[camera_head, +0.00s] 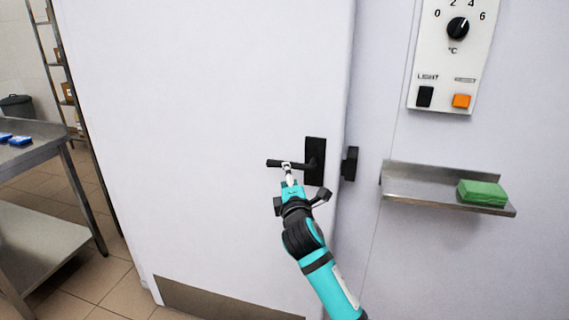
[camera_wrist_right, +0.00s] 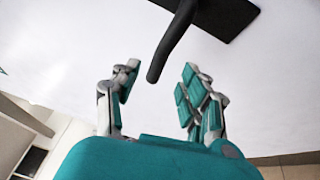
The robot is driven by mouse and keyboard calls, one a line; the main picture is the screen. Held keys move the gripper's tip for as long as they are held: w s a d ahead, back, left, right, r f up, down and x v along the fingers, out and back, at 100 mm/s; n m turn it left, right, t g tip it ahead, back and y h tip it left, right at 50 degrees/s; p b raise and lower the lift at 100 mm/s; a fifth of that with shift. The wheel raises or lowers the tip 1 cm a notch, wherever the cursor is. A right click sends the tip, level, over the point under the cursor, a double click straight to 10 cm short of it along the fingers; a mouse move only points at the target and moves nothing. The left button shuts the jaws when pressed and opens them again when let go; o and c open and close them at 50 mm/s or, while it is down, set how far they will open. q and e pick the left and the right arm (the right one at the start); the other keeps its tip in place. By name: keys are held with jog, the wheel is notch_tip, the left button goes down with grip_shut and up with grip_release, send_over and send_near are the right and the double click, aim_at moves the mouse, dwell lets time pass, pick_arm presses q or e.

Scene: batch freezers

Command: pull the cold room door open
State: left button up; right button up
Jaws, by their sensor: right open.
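The white cold room door (camera_head: 210,110) fills the middle of the head view; its right edge lies against the wall panel, with no clear gap visible. A black lever handle (camera_head: 275,163) points left from a dark backplate (camera_head: 315,160) near that edge. My right gripper (camera_head: 288,174) is at the lever, around its middle in the head view. In the right wrist view, the gripper (camera_wrist_right: 160,78) has its fingers spread, and the lever's end (camera_wrist_right: 157,70) shows between the tips, apart from both fingers. My left gripper is in neither view.
A black catch (camera_head: 349,163) sits just right of the door edge. A metal shelf (camera_head: 420,187) with a green block (camera_head: 482,193) juts from the wall below a control panel (camera_head: 442,95). A steel table (camera_head: 50,150) stands at the left.

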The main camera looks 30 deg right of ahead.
jog(key=x, duration=0.7)
jog(key=shift+a, duration=0.1)
grip_shut()
dwell(0.3)
